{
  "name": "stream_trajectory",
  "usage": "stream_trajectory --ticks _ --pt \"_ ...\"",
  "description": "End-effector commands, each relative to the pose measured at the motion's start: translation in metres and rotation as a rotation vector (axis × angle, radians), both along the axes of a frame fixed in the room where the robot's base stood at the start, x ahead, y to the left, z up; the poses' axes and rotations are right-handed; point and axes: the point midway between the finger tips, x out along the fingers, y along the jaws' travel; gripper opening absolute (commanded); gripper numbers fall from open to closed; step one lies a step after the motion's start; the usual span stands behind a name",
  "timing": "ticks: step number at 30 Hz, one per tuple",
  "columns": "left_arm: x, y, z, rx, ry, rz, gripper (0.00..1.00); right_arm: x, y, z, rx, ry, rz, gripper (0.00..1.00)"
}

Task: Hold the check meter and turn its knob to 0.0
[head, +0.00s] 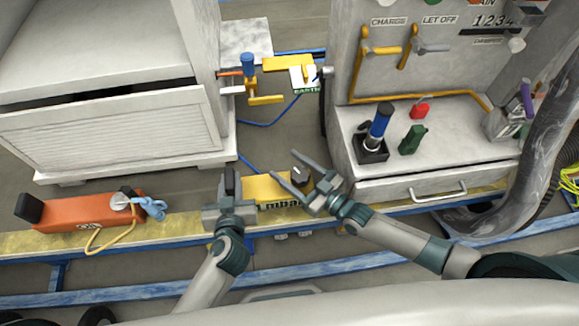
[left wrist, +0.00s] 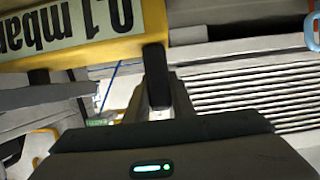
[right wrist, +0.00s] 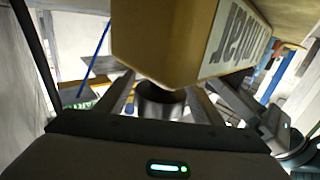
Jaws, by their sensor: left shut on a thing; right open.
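The yellow check meter (head: 268,188) is above the yellow-edged ledge in the head view. My left gripper (head: 230,175) is shut on its left end. In the left wrist view the meter (left wrist: 150,18) shows a pale label, upside down, that looks like "0.1 mbar". The dark round knob (head: 300,174) is at the meter's right end. My right gripper (head: 287,165) is open there. In the right wrist view the knob (right wrist: 160,101) sits below the meter body (right wrist: 165,40), between the two open fingers; whether they touch it cannot be told.
An orange case (head: 75,211) with a blue clip and yellow cord lies at left on the ledge. A grey bench (head: 450,150) at right carries a blue-handled tool (head: 380,122), a green can (head: 411,140) and a red can (head: 420,107). A louvred cabinet (head: 120,140) stands behind at left.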

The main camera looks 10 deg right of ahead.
Motion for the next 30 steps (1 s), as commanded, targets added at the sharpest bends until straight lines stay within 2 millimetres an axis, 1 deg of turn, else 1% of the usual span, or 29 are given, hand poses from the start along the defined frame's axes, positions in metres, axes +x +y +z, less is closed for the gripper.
stream_trajectory --ticks 5,8,14,21,24,27,30 --pt "0.000 0.000 0.000 -0.001 0.001 0.000 0.04 0.000 -0.001 0.004 0.000 0.000 -0.001 0.62" --pt "0.000 0.000 0.000 -0.001 0.001 0.000 0.04 0.000 0.000 0.010 0.001 0.000 -0.001 0.62" --pt "0.000 0.000 0.000 -0.001 0.000 0.000 0.04 0.000 0.000 0.034 0.001 -0.001 -0.001 0.62" --pt "0.000 0.000 0.000 -0.001 0.000 0.001 0.04 0.000 0.000 0.071 0.002 -0.001 0.000 0.62" --pt "0.000 0.000 0.000 0.000 0.000 0.001 0.04 0.000 0.000 0.085 0.001 -0.002 0.000 0.62" --pt "0.000 0.000 0.000 0.000 0.000 0.001 0.04 0.000 0.000 0.094 0.001 -0.001 0.000 0.62" --pt "0.000 0.001 0.000 0.000 0.000 0.001 0.04 0.000 0.000 0.099 0.001 -0.001 0.000 0.62"
